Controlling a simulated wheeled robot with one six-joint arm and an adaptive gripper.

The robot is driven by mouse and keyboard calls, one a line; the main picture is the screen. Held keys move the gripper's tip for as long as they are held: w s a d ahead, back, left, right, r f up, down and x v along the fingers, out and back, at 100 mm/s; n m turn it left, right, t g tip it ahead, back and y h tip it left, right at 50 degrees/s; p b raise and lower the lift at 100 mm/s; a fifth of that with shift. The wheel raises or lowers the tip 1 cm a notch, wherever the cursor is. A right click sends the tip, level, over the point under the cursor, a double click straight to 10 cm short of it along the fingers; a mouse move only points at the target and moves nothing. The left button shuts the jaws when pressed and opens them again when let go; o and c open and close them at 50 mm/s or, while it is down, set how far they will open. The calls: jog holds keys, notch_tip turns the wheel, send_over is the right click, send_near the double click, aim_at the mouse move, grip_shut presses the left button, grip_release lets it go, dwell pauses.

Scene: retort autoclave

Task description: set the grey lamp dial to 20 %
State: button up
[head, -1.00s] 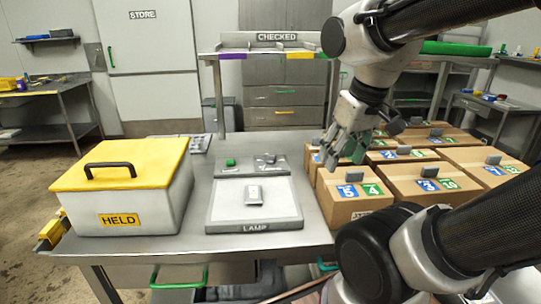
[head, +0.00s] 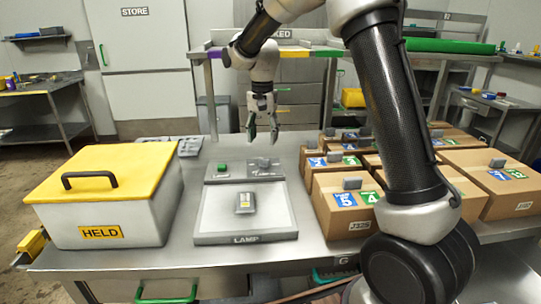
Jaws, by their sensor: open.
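The lamp unit (head: 216,222) lies on the steel table, a flat pale panel with a grey rim marked LAMP. A small pouch-like item (head: 245,203) lies on the panel. Behind the panel is a raised control strip with a green button (head: 222,167) at the left and the grey lamp dial (head: 264,163) at the right. The dial's setting is too small to read. My gripper (head: 262,137) points down above and just behind the dial, open and empty, its fingertips apart from the dial.
A white box with a yellow lid (head: 120,170), marked HELD, stands left of the lamp. Several cardboard boxes (head: 340,204) stand on the right. A shelf marked CHECKED (head: 222,50) is behind. Bare table (head: 310,245) lies around the lamp.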

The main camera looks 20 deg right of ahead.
aim_at(264, 159)
jog(key=shift+f+m, duration=0.3)
jog(key=shift+f, duration=0.3)
notch_tip(264, 159, down, 7)
jog(key=shift+r, duration=0.15)
jog(key=c, duration=1)
